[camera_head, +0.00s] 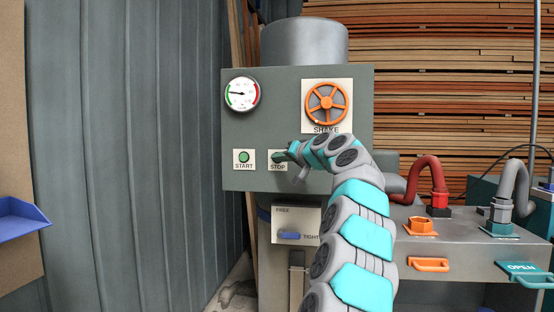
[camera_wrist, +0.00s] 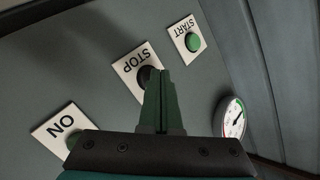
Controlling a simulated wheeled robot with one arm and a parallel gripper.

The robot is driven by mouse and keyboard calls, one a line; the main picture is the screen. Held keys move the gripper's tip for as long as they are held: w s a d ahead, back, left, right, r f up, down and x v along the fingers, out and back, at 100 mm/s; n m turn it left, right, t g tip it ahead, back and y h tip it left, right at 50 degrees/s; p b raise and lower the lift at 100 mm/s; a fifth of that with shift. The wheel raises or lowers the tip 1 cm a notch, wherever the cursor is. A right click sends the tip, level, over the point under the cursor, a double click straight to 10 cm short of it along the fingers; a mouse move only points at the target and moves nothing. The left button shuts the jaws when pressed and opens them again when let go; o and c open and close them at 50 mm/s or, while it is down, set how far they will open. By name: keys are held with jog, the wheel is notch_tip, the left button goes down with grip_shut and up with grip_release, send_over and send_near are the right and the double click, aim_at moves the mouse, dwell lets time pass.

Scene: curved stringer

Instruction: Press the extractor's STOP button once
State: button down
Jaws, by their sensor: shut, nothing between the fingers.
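The STOP plate (camera_head: 277,167) is a white label on the extractor's grey panel (camera_head: 285,95), right of the START plate. In the wrist view the STOP plate (camera_wrist: 130,68) shows a dark round button (camera_wrist: 146,74), partly hidden by my gripper. My gripper (camera_head: 279,156) is shut and empty, its green fingers in front of the STOP button. In the wrist view the fingertips (camera_wrist: 163,73) overlap the button's right edge. I cannot tell whether they touch it.
The green START button (camera_head: 244,157) is close by on the left. An ON plate (camera_wrist: 60,124) lies on the other side of STOP. A gauge (camera_head: 242,94) and an orange SHAKE wheel (camera_head: 326,103) sit above. A blue TIGHT handle (camera_head: 289,235) is below.

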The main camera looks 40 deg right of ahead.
jog(key=shift+s+a, duration=0.1)
jog(key=shift+s+a+b, duration=0.5)
jog(key=shift+a+b, duration=0.05)
jog(key=shift+b, duration=0.05)
jog(key=s+a+b, duration=0.2)
jog(key=s+a, duration=0.1)
jog(key=shift+s+a+b, duration=0.1)
jog(key=shift+a+b, duration=0.3)
dwell(0.3)
dwell(0.8)
